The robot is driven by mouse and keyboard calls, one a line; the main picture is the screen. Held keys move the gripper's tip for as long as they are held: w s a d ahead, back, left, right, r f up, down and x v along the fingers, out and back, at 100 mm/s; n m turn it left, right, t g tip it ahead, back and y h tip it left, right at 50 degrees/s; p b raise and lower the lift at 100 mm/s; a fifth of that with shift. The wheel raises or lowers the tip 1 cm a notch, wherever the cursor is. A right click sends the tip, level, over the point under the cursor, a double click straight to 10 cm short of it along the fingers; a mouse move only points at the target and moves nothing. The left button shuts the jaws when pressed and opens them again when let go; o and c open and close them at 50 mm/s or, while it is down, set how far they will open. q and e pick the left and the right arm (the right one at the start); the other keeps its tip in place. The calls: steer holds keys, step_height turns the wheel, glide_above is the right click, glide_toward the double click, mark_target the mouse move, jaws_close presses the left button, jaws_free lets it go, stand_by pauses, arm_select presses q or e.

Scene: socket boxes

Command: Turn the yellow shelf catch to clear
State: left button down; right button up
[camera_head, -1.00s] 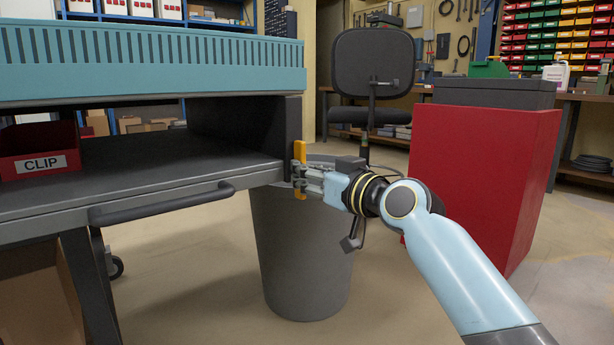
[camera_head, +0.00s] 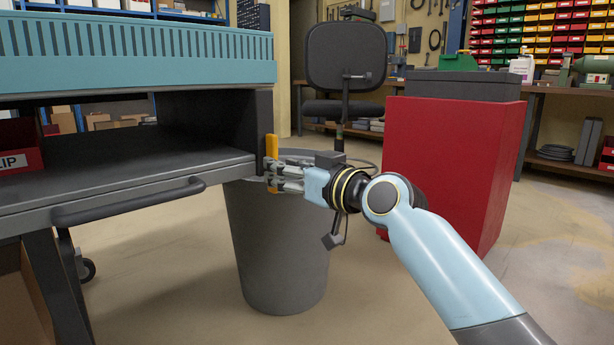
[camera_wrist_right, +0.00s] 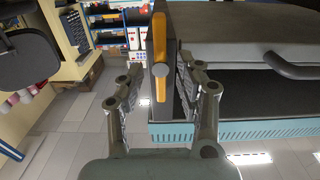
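The yellow shelf catch (camera_head: 272,161) is an upright bar on the front end of the shelf's side panel, at the right edge of the shelf opening. In the right wrist view the catch (camera_wrist_right: 160,52) lies along the panel edge with a round grey pivot on it. My right gripper (camera_head: 276,176) is at the catch's lower part. In the wrist view its two fingers (camera_wrist_right: 165,88) are spread, one on each side of the catch, with gaps visible between. My left gripper is in neither view.
The shelf (camera_head: 130,160) has a dark bar handle (camera_head: 130,203) along its front and a red labelled bin (camera_head: 18,147) inside. A grey waste bin (camera_head: 280,250) stands below the gripper. A red cabinet (camera_head: 450,160) and a black chair (camera_head: 346,58) stand behind and to the right.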

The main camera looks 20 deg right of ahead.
steer(key=v, duration=1)
steer(key=shift+s, duration=0.15)
